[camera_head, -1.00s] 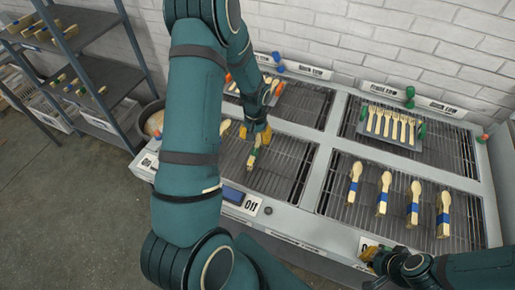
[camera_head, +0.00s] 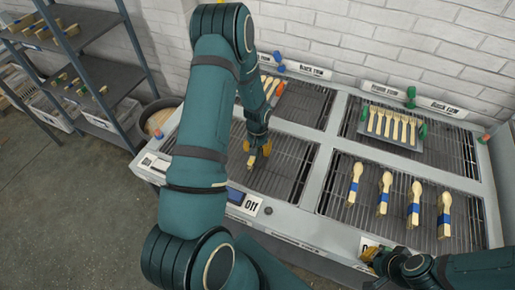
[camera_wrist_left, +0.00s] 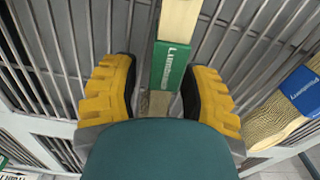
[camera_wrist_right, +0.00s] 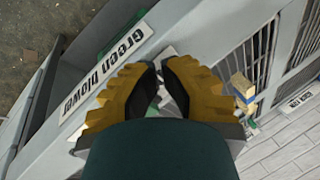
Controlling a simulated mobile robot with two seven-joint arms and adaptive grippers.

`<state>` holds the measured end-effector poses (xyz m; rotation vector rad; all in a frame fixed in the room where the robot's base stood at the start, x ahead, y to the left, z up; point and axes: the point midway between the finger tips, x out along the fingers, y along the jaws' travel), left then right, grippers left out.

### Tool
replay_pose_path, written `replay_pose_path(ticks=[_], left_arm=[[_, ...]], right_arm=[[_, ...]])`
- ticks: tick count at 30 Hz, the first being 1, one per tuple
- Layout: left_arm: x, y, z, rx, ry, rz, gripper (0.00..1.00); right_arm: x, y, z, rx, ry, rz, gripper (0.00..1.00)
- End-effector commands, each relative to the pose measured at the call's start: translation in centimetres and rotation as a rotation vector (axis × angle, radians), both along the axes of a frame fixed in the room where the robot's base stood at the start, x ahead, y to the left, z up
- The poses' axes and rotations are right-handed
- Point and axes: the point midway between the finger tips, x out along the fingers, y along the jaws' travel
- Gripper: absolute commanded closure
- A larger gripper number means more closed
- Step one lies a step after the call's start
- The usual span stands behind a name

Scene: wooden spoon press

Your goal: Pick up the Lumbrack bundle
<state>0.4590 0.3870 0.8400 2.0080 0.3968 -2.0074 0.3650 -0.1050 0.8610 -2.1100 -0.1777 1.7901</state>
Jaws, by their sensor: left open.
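The Lumbrack bundle is light wood with a green label (camera_wrist_left: 171,66), seen in the left wrist view lying along the grill bars. My left gripper (camera_wrist_left: 158,85) is open, with one yellow finger on each side of the green label and visible gaps. In the head view my left gripper (camera_head: 259,152) is over the front of the left grill, and a small pale piece of the bundle (camera_head: 251,161) shows beside its fingers. The rest is hidden. My right gripper (camera_head: 371,256) is low at the front edge; its fingertips (camera_wrist_right: 160,64) nearly meet with nothing seen held.
A blue-banded spoon bundle (camera_wrist_left: 300,92) lies right of the left gripper. Several blue-banded bundles (camera_head: 383,192) lie on the front right grill. A tray of spoons (camera_head: 392,125) stands behind them. A shelf (camera_head: 90,75) stands left.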

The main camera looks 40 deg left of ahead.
Motion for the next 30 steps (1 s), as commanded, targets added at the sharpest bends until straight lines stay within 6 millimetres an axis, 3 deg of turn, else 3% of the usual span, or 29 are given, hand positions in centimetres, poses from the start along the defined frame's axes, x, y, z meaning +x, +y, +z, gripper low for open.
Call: replay_pose_path(ticks=[1, 3, 19, 30], left_arm=[[0.0, 0.0, 0.0, 0.0, 0.0, 0.0, 0.77], [0.0, 0.0, 0.0, 0.0, 0.0, 0.0, 1.0], [0.0, 0.0, 0.5, 0.0, 0.0, 0.0, 1.0], [0.1, 0.0, 7.2, 0.001, -0.005, -0.001, 1.0]], right_arm=[[0.0, 0.0, 0.0, 0.0, 0.0, 0.0, 1.0], [0.0, 0.0, 0.0, 0.0, 0.0, 0.0, 1.0], [0.0, 0.0, 0.0, 0.0, 0.0, 0.0, 1.0], [0.0, 0.0, 0.4, 0.001, 0.0, 0.0, 1.0]])
